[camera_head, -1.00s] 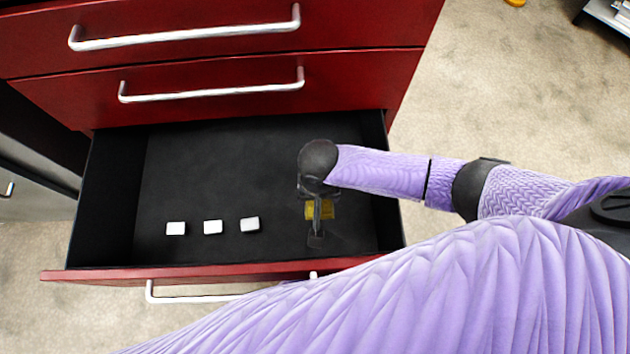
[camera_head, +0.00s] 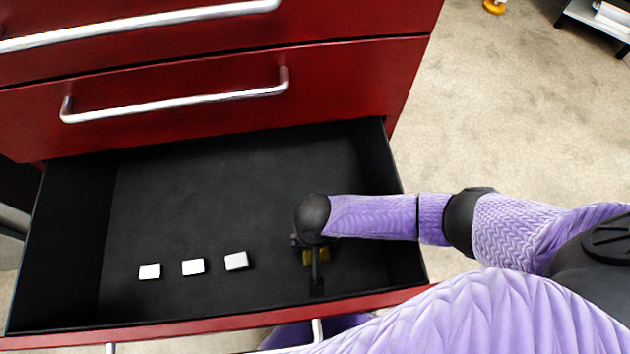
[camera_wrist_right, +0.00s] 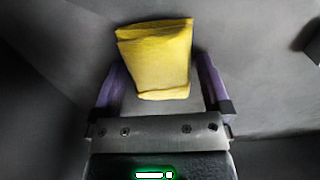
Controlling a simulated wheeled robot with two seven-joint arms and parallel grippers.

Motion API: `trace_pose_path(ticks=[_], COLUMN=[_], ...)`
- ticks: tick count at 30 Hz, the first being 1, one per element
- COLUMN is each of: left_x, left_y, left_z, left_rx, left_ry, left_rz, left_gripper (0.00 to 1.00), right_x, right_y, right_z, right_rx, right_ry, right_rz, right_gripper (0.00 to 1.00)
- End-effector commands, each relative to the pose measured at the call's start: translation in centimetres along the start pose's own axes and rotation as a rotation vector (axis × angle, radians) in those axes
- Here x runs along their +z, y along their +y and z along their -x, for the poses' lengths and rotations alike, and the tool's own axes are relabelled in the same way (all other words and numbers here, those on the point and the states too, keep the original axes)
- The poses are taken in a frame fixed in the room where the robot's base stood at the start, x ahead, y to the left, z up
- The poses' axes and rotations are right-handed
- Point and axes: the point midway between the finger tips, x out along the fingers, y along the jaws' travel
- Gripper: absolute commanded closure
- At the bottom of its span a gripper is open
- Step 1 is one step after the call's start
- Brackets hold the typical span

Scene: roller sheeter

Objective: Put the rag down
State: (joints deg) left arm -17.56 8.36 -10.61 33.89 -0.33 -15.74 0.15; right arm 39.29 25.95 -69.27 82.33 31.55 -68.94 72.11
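The yellow folded rag (camera_head: 321,257) is in the open drawer, at its right front, partly hidden under my right gripper (camera_head: 316,284). In the right wrist view the rag (camera_wrist_right: 158,60) lies in front of the palm, between the two spread fingers of the right gripper (camera_wrist_right: 165,78). The fingers are apart, with gaps visible beside the rag's lower part. The rag looks to rest on the dark drawer floor, though contact is hard to tell. My left gripper is not in view.
The black-lined drawer (camera_head: 230,180) of the red cabinet (camera_head: 180,110) is pulled open. Three small white blocks, one of them here (camera_head: 236,261), lie in a row to the left of the rag. The drawer's middle and back are clear.

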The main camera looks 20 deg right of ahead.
Motion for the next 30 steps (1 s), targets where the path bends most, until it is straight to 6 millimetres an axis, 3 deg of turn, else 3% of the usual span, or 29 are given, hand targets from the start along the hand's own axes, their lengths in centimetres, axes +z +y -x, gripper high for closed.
trace_pose_path(ticks=[8, 15, 21, 30], left_x=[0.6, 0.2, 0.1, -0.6], left_y=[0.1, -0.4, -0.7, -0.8], left_z=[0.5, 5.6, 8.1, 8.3], left_rx=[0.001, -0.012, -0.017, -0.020], left_ry=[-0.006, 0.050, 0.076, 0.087], left_rz=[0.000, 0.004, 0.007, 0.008], left_gripper=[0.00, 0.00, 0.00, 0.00], right_x=[-0.1, -0.2, -0.1, 0.0], right_y=[0.0, -0.1, 0.0, 0.0], right_z=[0.9, 8.3, 12.0, 12.3], right_rx=[0.000, -0.003, -0.002, 0.001], right_ry=[0.004, 0.011, 0.005, -0.001], right_rz=[0.000, -0.001, 0.000, 0.000], right_gripper=[0.00, 0.00, 0.00, 0.00])
